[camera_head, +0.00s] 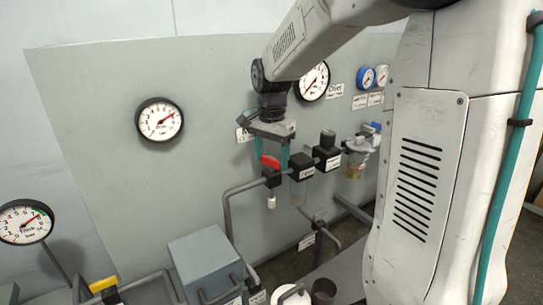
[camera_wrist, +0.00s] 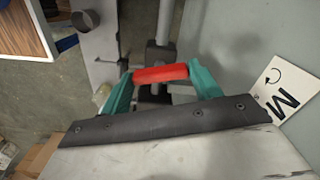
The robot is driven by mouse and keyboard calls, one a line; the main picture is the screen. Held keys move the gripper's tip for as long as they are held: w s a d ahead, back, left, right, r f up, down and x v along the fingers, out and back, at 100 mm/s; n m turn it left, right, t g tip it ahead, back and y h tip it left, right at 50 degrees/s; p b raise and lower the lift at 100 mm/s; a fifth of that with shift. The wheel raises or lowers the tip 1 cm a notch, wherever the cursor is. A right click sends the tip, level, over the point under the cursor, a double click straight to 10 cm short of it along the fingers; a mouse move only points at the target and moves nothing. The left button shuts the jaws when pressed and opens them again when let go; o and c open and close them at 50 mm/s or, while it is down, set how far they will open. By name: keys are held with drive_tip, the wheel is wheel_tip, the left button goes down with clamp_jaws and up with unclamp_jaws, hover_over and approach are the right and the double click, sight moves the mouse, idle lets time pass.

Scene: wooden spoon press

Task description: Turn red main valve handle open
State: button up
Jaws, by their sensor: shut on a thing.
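The red main valve handle (camera_head: 270,161) sits on a black valve block in the pipe run, at the middle of the head view. In the wrist view the red handle (camera_wrist: 160,74) lies crosswise between the two teal fingers. My gripper (camera_head: 271,152) reaches down from above to the handle. In the wrist view my gripper (camera_wrist: 160,75) has a finger at each end of the handle and is shut on it. The valve body under the handle (camera_wrist: 157,55) is partly hidden by it.
Black filter units (camera_head: 301,167) and a brass-coloured cup unit (camera_head: 356,160) stand just right of the valve. A grey box (camera_head: 205,262) and a yellow handle (camera_head: 103,284) are lower left. A gauge (camera_head: 159,120) hangs on the panel. A white tag (camera_wrist: 285,93) is close to the right finger.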

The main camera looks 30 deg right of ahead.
sight(272, 159)
drive_tip(key=n, duration=0.6)
drive_tip(key=shift+n, duration=0.4)
drive_tip(key=n, duration=0.3)
drive_tip(key=shift+n, duration=2.2)
drive_tip(key=o, duration=1)
drive_tip(key=shift+c, duration=0.2)
wheel_tip(272, 159, up, 8)
drive_tip(key=shift+f, duration=0.1)
